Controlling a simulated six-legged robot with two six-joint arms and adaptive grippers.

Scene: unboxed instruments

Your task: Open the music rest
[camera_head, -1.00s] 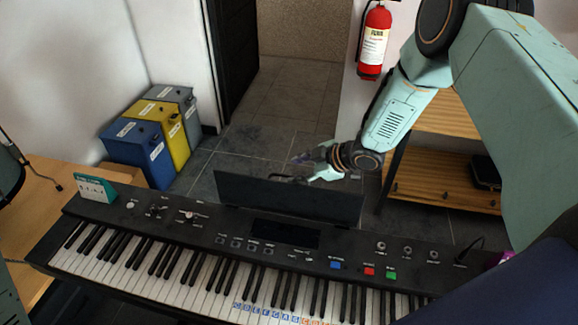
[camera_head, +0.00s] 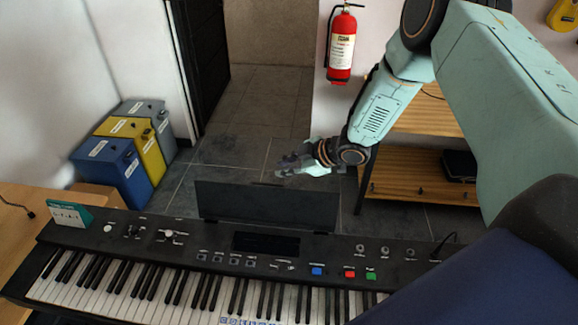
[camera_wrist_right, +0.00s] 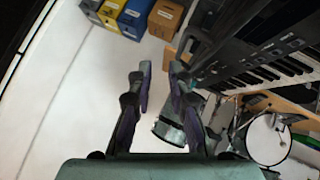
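The music rest (camera_head: 266,207) is a dark flat panel standing raised along the back edge of the black keyboard (camera_head: 130,232) in the head view. My right gripper (camera_head: 281,166) is just above and behind the rest's top edge in that view. The gripper does not appear to hold the panel. In the right wrist view, its two fingers (camera_wrist_right: 161,72) are apart with only pale floor or wall between them, and the keyboard (camera_wrist_right: 235,60) lies to their right. My left gripper is in neither view.
Blue, yellow and grey boxes (camera_head: 150,140) stand on the floor at the left. A wooden shelf (camera_head: 415,170) is behind my right arm, and a fire extinguisher (camera_head: 342,48) hangs on the wall. Floor behind the rest is clear.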

